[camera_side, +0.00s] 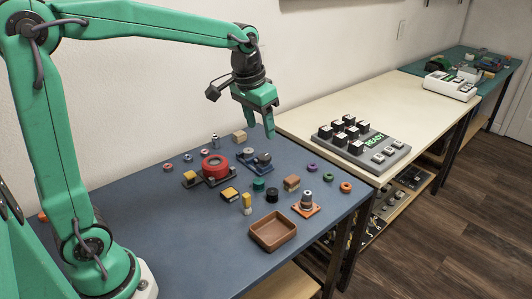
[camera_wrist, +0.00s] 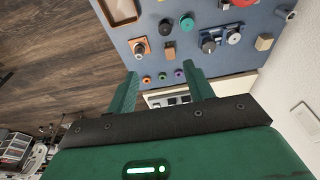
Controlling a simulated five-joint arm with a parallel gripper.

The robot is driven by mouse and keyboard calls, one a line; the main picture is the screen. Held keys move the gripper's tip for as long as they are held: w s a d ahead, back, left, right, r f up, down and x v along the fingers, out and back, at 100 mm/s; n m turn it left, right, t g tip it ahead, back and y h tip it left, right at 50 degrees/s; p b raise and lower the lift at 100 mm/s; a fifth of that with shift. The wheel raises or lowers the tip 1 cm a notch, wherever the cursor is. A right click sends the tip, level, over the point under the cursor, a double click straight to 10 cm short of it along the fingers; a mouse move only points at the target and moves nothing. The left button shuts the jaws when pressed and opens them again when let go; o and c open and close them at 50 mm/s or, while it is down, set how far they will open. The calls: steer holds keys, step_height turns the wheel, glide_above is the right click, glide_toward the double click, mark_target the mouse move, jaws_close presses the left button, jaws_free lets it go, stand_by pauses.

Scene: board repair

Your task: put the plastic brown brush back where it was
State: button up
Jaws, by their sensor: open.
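A small brown block-shaped piece (camera_side: 291,183) stands on the blue table, right of the green and black rings; it is the likeliest brown brush, but it is too small to be sure. It also shows in the wrist view (camera_wrist: 169,51). My gripper (camera_side: 269,131) is raised above the table's back right part, fingers pointing down, apart from every object. In the wrist view my gripper (camera_wrist: 160,70) has its two green fingers spread with nothing between them.
A brown tray (camera_side: 273,245) lies at the table's front. An orange base with a grey cylinder (camera_side: 306,204) stands close by. A red spool (camera_side: 215,165), a yellow-topped piece (camera_side: 247,201) and several coloured rings surround it. A keypad panel (camera_side: 360,142) is on the cream table.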

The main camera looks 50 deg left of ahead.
steer(key=s+d+t, duration=0.1)
steer(key=s+t, duration=0.2)
steer(key=s, duration=1.6)
steer(key=shift+f, duration=0.4)
steer(key=shift+o, duration=0.5)
steer(key=shift+s+d, duration=0.1)
